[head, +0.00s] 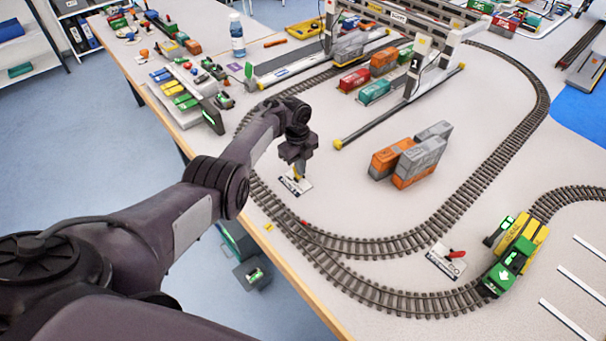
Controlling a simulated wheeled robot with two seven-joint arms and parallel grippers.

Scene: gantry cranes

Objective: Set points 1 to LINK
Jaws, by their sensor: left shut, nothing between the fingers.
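A white points plate (291,186) lies beside the track near the table's front left edge. My left gripper (298,175) is shut and points down right over this plate, at a small yellow part. Whether the fingers touch that part I cannot tell, and they hide much of it. The plate's print is too small to read. A second white plate (441,262) with a red lever (457,254) lies between the tracks further right. My right gripper is not in view.
Track (400,245) curves around the plates. A green and yellow locomotive (515,258) stands on it at the right. Orange and grey containers (410,160) stand inside the loop. A gantry crane (415,70) stands behind. The table's wooden edge (265,245) is close by.

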